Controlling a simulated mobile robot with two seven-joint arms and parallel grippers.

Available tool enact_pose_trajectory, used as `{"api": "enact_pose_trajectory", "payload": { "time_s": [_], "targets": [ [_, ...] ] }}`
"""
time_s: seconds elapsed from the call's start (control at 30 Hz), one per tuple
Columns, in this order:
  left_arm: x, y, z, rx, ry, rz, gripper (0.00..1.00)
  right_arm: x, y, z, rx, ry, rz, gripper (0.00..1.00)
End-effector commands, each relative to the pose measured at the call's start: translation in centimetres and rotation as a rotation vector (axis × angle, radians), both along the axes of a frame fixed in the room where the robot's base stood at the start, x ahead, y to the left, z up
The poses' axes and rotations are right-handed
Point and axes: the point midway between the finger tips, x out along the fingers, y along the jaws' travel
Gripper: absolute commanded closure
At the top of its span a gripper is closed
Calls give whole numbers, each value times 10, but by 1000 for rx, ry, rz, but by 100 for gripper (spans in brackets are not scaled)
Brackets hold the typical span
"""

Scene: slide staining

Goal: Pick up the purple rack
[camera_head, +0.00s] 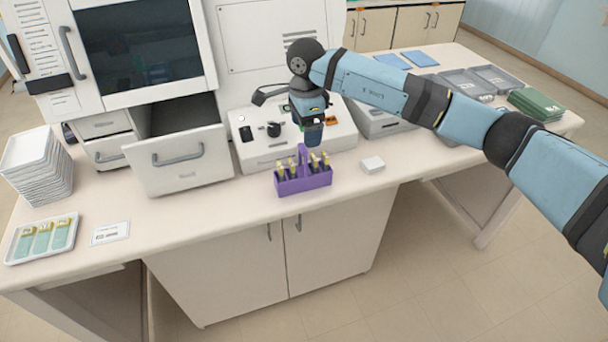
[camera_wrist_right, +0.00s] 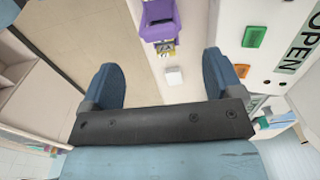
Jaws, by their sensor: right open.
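The purple rack (camera_head: 303,184) stands upright on the bench near its front edge, with an upright handle and several yellow-topped slides or vials in it. It also shows at the top of the right wrist view (camera_wrist_right: 158,22). My right gripper (camera_head: 313,140) hangs pointing down just behind and slightly right of the rack's handle in the head view. In the right wrist view its two blue fingers (camera_wrist_right: 160,80) are wide apart with nothing between them. The rack lies beyond the fingers, apart from them. My left gripper is not in view.
A white machine (camera_head: 340,125) stands right behind the rack. A small white box (camera_head: 372,165) lies to its right. An open drawer (camera_head: 180,160) juts out at left. A tray with slides (camera_head: 66,216), a label card (camera_head: 110,233) and stacked white trays (camera_head: 40,165) are further left.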

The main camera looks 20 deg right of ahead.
Motion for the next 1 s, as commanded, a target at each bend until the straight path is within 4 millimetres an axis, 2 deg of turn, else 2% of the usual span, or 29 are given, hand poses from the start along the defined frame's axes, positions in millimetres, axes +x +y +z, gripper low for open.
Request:
{"api": "enact_pose_trajectory", "payload": {
  "time_s": [0.13,0.47,0.7,0.93,1.0],
  "targets": [
    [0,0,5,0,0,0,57,0,1,-21,1,2,1,14],
    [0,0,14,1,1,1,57,0,6,-43,3,3,1,14],
    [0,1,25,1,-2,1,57,1,9,-77,3,2,0,14],
    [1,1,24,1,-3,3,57,1,8,-80,3,-1,1,14],
    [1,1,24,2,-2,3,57,1,8,-80,3,0,1,30]
  ]
}}
